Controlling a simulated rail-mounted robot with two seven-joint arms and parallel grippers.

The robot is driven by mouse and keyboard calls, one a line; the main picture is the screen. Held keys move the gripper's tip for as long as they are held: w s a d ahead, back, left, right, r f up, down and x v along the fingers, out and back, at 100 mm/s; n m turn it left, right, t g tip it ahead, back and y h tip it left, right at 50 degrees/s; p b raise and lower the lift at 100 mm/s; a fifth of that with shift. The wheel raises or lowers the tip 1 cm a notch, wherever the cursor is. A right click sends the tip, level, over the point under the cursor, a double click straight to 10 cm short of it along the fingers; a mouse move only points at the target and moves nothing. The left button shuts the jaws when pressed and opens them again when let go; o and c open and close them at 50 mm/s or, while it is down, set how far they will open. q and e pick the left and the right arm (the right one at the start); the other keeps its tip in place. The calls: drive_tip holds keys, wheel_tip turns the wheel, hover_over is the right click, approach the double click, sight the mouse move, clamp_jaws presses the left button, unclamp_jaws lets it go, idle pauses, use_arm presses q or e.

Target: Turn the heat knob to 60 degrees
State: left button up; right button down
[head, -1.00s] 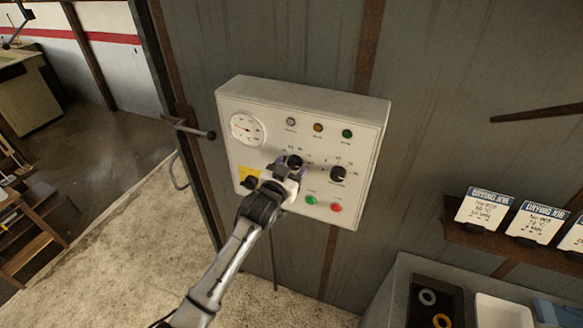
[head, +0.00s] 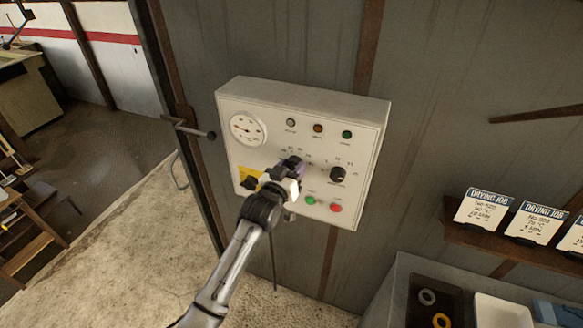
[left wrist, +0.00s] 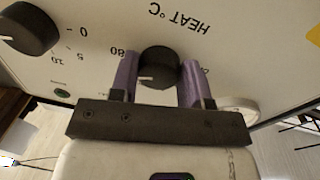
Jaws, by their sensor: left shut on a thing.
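The heat knob (head: 291,161) is a round black dial in the upper middle of the white control panel (head: 235,103). In the left wrist view the heat knob (left wrist: 158,65) sits between two purple fingers, under an upside-down "HEAT °C" label. A short white pointer line on it faces left in that view, and an "80" is printed beside the left finger. My left gripper (head: 292,168) is shut on the knob, and it shows in the left wrist view (left wrist: 160,76) too. Its fingers hide part of the printed scale. My right gripper is in neither view.
A second black knob (head: 338,173) is close on the right, and a yellow-backed switch (head: 250,180) on the left. Green (head: 311,200) and red (head: 336,207) buttons lie below. A gauge (head: 247,129) and lamps are above. Drying job cards (head: 482,209) stand on a shelf at right.

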use_arm(q)
drive_tip(key=n, duration=0.5)
drive_tip(key=shift+d+n+p, duration=0.15)
drive_tip(key=shift+n+p, duration=0.15)
drive_tip(key=shift+n, duration=0.1)
drive_tip(key=n+t, duration=0.1)
drive_tip(key=n, duration=0.4)
drive_tip(key=shift+y+p, duration=0.3)
drive_tip(key=shift+p, duration=0.1)
drive_tip(key=shift+n, duration=0.4)
drive_tip(key=o, duration=0.9)
drive_tip(key=shift+o, duration=0.2)
